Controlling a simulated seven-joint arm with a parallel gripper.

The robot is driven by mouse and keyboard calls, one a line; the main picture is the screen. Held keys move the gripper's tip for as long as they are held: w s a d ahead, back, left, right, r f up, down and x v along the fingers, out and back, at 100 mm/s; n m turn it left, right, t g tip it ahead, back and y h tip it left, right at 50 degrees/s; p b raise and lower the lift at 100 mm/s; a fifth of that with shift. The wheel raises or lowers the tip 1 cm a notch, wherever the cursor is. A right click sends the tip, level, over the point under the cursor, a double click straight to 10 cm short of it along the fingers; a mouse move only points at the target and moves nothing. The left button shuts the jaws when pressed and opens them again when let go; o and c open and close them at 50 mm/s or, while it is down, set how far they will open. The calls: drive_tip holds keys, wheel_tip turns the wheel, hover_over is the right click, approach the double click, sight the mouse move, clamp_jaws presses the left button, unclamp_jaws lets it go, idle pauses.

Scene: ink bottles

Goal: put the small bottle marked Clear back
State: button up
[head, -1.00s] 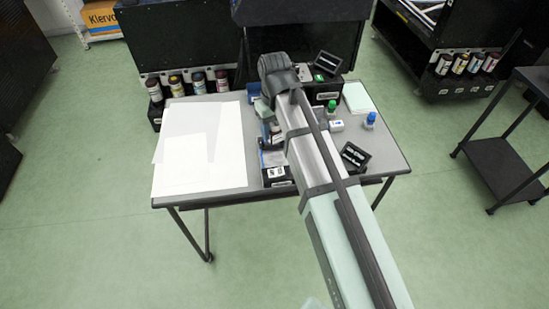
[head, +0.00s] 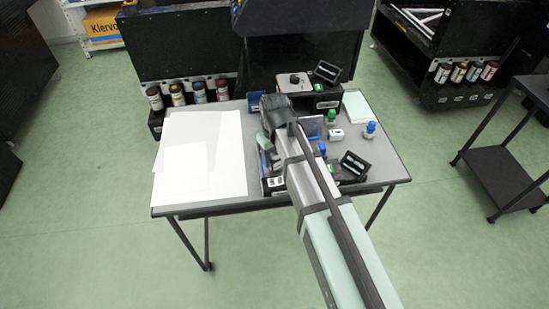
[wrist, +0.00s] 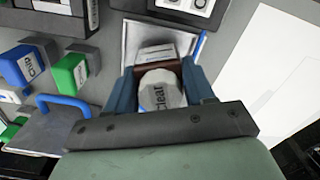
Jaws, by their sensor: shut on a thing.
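My gripper (wrist: 159,75) is shut on the small bottle marked Clear (wrist: 160,92), a pale grey-white bottle with dark lettering, in the wrist view. Its blue fingers lie on either side of the bottle. Beyond the bottle are a brown edge and a small white block (wrist: 156,52) in front of a shiny square panel (wrist: 150,32). I cannot tell whether the bottle touches anything below it. In the head view my gripper (head: 265,147) is over the middle of the table, left of my forearm, and the bottle is not clearly visible.
A blue bottle (wrist: 22,66) and a green bottle (wrist: 70,72) stand left in the wrist view, near a blue handle (wrist: 64,103). White sheets (head: 195,160) cover the table's left. An open black case (head: 354,166) lies at right. A black box (head: 323,103) stands at the back.

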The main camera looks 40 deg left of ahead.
drive_tip(key=shift+f, duration=0.6)
drive_tip(key=shift+f, duration=0.15)
drive_tip(key=o, duration=1.3)
drive_tip(key=shift+c, duration=0.2)
wheel_tip(320, 180, up, 12)
drive_tip(key=shift+r, duration=0.2)
